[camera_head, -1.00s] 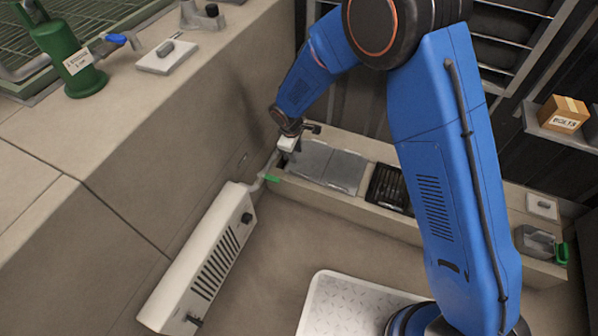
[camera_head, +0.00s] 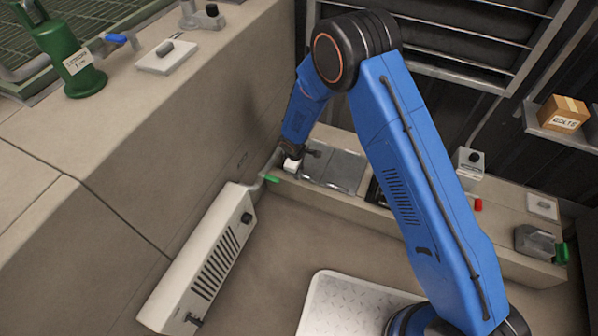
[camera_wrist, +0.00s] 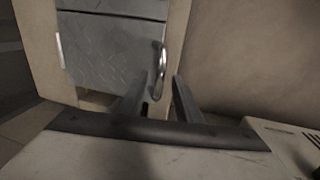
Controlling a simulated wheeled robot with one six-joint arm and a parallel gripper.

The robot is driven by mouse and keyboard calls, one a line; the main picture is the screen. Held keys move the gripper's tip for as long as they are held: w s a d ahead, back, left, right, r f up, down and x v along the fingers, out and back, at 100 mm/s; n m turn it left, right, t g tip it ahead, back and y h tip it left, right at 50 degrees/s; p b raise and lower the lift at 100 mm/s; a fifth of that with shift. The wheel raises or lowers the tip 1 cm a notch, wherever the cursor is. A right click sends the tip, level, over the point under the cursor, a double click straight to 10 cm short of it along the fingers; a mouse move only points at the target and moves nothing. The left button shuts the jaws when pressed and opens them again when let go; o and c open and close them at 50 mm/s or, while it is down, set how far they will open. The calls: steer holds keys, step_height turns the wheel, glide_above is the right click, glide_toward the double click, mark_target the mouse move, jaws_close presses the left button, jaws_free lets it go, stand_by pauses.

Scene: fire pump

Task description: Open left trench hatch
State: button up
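The left trench hatch is a grey plate with a raised tread pattern. In the wrist view the near hatch plate (camera_wrist: 108,50) lies ahead of my gripper (camera_wrist: 158,98), with a shiny metal handle (camera_wrist: 160,68) along its right edge. My gripper is open, its two dark fingers apart with the lower end of the handle showing in the gap; I cannot tell whether they touch it. In the head view my gripper (camera_head: 293,164) is low over the left end of the trench and hides part of the hatch. A second grey plate (camera_head: 342,171) lies flat to the right.
A beige wall (camera_head: 190,130) rises close to the left of the trench. A white louvred unit (camera_head: 205,265) and a green-handled pipe (camera_head: 270,179) are nearby. A grey box (camera_head: 468,163) and a red handle (camera_head: 478,204) stand to the right.

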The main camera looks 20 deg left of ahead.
steer(key=shift+w+f, duration=0.1)
steer(key=shift+f, duration=0.2)
steer(key=shift+c, duration=0.7)
jaws_close()
steer(key=shift+r, duration=0.15)
